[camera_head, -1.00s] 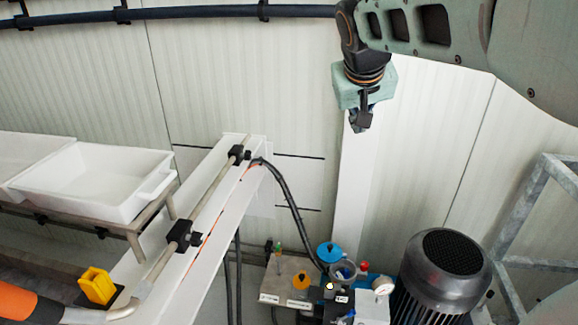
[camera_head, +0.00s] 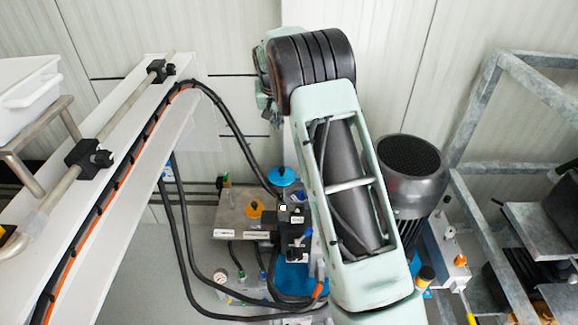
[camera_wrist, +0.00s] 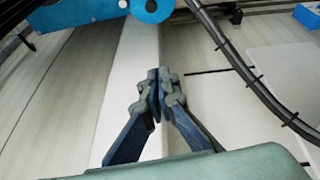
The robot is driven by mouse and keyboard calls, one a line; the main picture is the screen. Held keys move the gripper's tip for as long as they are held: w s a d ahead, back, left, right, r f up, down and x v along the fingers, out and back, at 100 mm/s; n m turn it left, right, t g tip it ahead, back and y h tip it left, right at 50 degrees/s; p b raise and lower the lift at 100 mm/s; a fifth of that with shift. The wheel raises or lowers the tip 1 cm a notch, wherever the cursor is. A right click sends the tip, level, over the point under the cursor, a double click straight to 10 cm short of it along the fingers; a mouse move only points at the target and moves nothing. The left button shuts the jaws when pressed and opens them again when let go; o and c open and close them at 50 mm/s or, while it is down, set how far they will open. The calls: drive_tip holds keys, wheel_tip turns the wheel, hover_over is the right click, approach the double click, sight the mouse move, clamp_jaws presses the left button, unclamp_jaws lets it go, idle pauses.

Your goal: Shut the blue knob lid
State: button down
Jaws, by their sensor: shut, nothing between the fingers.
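The blue knob lid (camera_head: 284,178) is a round blue disc with a dark knob, at the pump block in the lower middle of the head view. The opening beside it is largely hidden by my arm, so I cannot tell how the lid sits on it. My gripper (camera_wrist: 158,92) is shut and empty, its fingertips together in the wrist view. In the head view the gripper is mostly hidden behind my wrist, above the lid and apart from it. A blue round part (camera_wrist: 150,10) shows at the wrist view's top edge; I cannot tell whether it is the lid.
A yellow-orange knob cap (camera_head: 255,209) sits on the metal block left of the lid. Black hoses (camera_head: 235,130) curve down close to the lid. A dark motor (camera_head: 410,170) stands right of my arm. A white beam (camera_head: 120,120) with a pipe runs at left.

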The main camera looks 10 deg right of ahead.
drive_tip(key=b, duration=0.1)
hover_over(282, 173)
drive_tip(key=w, duration=0.4)
wheel_tip(282, 173, down, 8)
drive_tip(key=shift+m+y, duration=0.3)
drive_tip(key=shift+y, duration=0.1)
drive_tip(key=x, duration=0.2)
drive_tip(key=s+b+x, duration=0.1)
drive_tip(key=x, duration=0.5)
drive_tip(key=shift+s+d+f, duration=0.2)
drive_tip(key=shift+s+f, duration=0.1)
drive_tip(key=shift+f, duration=0.3)
drive_tip(key=shift+s+a+f+b, duration=0.1)
drive_tip(key=shift+s+b, duration=0.1)
drive_tip(key=shift+s, duration=0.4)
drive_tip(key=shift+s+a+f+b, duration=0.1)
drive_tip(key=shift+s+b, duration=0.05)
drive_tip(key=shift+s, duration=0.45)
